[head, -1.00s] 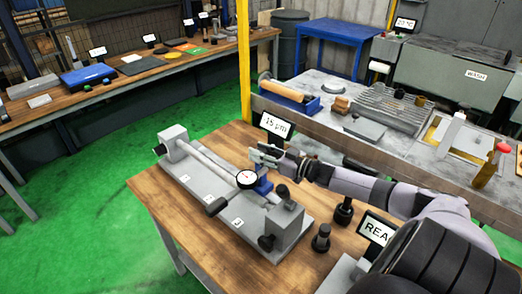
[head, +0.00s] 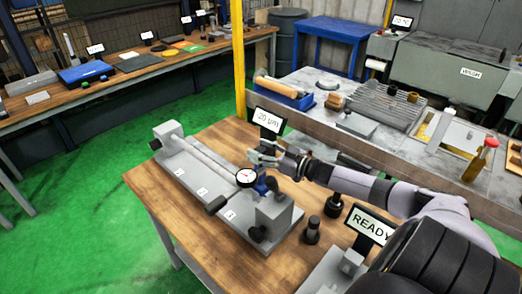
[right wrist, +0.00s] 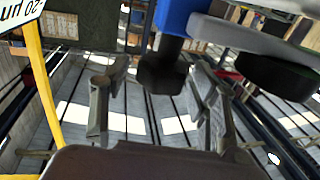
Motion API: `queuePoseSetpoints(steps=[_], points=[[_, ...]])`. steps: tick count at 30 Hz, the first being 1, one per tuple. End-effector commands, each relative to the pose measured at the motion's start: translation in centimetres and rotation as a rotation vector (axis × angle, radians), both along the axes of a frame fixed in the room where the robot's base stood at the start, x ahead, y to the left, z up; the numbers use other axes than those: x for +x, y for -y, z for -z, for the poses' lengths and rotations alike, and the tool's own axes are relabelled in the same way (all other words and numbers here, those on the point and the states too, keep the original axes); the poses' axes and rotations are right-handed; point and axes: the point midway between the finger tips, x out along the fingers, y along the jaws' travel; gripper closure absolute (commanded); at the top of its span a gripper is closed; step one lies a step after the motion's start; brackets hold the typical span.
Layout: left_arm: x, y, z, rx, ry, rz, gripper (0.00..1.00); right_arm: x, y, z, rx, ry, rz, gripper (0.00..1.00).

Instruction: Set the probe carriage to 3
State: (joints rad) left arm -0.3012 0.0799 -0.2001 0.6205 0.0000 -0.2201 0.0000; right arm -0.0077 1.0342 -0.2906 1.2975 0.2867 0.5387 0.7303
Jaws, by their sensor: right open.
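The grey measuring fixture (head: 190,178) lies on the wooden bench, with labels 1, 2 and 3 along its front. The probe carriage (head: 262,186) is blue, with a white dial gauge (head: 246,177) and a black front end (head: 216,204). That front end sits between labels 2 and 3 (head: 230,215). My right gripper (head: 259,156) is open, just behind the carriage. In the right wrist view, a blue part with a dark knob (right wrist: 163,76) lies between the spread fingers (right wrist: 155,105); contact cannot be told. My left gripper is not in view.
Black knobbed pieces (head: 312,230) and a READY display (head: 370,225) are to the right. A steel table (head: 320,130) with parts is behind. The bench's front left is clear.

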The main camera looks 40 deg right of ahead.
Motion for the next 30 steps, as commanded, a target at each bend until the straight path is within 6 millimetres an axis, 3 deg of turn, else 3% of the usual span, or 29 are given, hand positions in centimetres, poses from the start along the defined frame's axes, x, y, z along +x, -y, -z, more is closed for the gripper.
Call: queuePoseSetpoints(steps=[11, 30], points=[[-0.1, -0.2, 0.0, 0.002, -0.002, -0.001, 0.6, -0.5, 0.1, 0.1, 0.002, -0.002, 0.0, 0.44], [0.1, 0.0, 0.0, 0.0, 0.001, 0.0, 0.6, -8.9, 2.5, 0.1, 0.0, -0.005, -0.001, 0.44]])
